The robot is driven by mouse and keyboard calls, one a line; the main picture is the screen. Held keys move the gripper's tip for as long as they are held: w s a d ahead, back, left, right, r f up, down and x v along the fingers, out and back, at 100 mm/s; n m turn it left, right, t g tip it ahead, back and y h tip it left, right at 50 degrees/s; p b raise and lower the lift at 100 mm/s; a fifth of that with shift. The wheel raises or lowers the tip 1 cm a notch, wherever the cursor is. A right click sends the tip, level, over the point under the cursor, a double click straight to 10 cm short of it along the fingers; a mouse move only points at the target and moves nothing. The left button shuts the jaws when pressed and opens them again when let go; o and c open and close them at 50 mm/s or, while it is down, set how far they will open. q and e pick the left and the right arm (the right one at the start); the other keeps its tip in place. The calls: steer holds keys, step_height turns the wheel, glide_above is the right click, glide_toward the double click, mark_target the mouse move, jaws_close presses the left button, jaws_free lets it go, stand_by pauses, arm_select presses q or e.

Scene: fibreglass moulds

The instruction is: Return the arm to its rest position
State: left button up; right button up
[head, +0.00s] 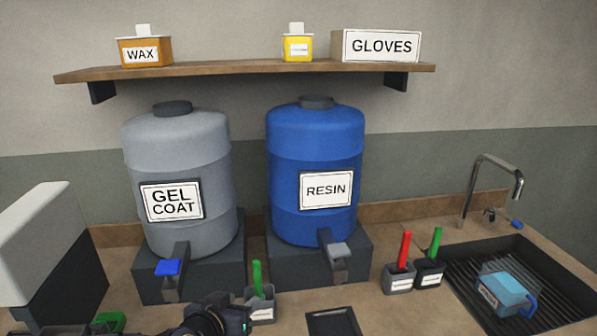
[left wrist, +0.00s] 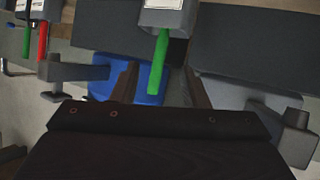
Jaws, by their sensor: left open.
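My left arm's dark wrist end and gripper (head: 215,318) show at the bottom of the head view, low in front of the gel coat drum's stand. The fingertips are hard to make out there. In the left wrist view my left gripper (left wrist: 160,82) has its two brown fingers apart. A green-handled tool (left wrist: 158,62) in a grey holder (left wrist: 168,14) shows between and beyond them; I see no contact. The same green handle (head: 257,276) stands upright just right of the gripper in the head view. Nothing shows held. My right gripper is out of view.
Behind stand a grey gel coat drum (head: 178,150) and a blue resin drum (head: 315,150), their taps jutting forward. Red (head: 404,250) and green (head: 435,243) handles stand right, before a sink (head: 570,285) holding a blue jug (head: 503,292). A dark tray (head: 335,322) lies front centre.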

arm_select(q)
steer(key=s+a+n+g, duration=0.1)
steer(key=s+a+g, duration=0.2)
steer(key=s, duration=0.8)
steer(key=s+a+f+n+g, duration=0.1)
steer(key=s+a+n+g, duration=0.1)
steer(key=s, duration=1)
steer(key=shift+a+g, duration=0.7)
steer(key=shift+a, duration=0.3)
